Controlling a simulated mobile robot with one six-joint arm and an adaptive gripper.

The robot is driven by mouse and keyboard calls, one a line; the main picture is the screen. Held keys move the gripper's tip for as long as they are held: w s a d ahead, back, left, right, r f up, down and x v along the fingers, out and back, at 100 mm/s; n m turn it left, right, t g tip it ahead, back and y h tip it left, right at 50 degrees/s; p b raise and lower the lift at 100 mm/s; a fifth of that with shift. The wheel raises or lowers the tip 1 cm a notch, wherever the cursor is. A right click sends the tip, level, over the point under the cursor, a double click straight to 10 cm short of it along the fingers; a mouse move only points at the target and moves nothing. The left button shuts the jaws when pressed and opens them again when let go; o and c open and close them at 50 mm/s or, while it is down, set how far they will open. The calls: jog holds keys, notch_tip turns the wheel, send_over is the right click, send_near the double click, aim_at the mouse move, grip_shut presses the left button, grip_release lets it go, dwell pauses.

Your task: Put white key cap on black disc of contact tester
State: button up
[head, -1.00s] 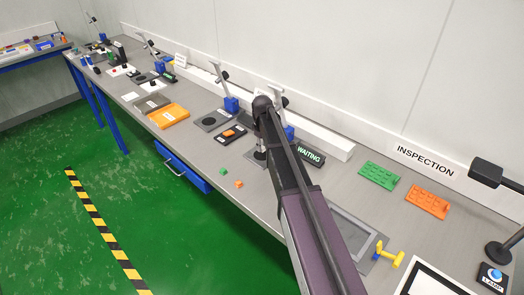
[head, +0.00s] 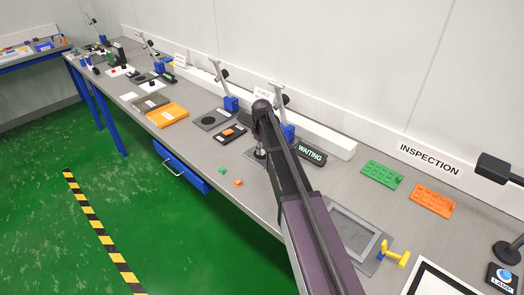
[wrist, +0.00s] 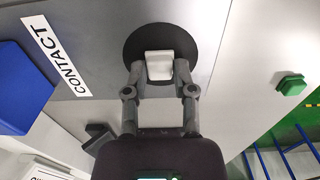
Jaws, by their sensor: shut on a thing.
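The white key cap (wrist: 159,66) is between the two fingers of my gripper (wrist: 160,78) in the wrist view. The gripper is shut on it. The black disc (wrist: 187,40) of the contact tester lies directly behind the cap in that view, and its rim shows around it on several sides. I cannot tell whether the cap touches the disc or hangs just above it. In the head view my arm hides the cap and most of the disc.
A CONTACT label (wrist: 54,55) and a blue block (wrist: 22,88) are left of the disc in the wrist view. A green cap (wrist: 291,85) lies to the right. In the head view, a WAITING sign (head: 311,152) stands close right of my arm.

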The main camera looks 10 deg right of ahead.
jog(key=shift+f, duration=0.1)
jog(key=o, duration=0.8)
notch_tip(320, 180, up, 12)
jog(key=p, duration=1.2)
jog(key=shift+s, duration=0.1)
dwell(0.7)
jog(key=s+m, duration=0.2)
jog(key=s, duration=0.7)
jog(key=s+m, duration=0.2)
jog(key=s, duration=0.8)
jog(key=s+m, duration=0.3)
jog(key=s, duration=0.7)
jog(key=shift+d, duration=0.1)
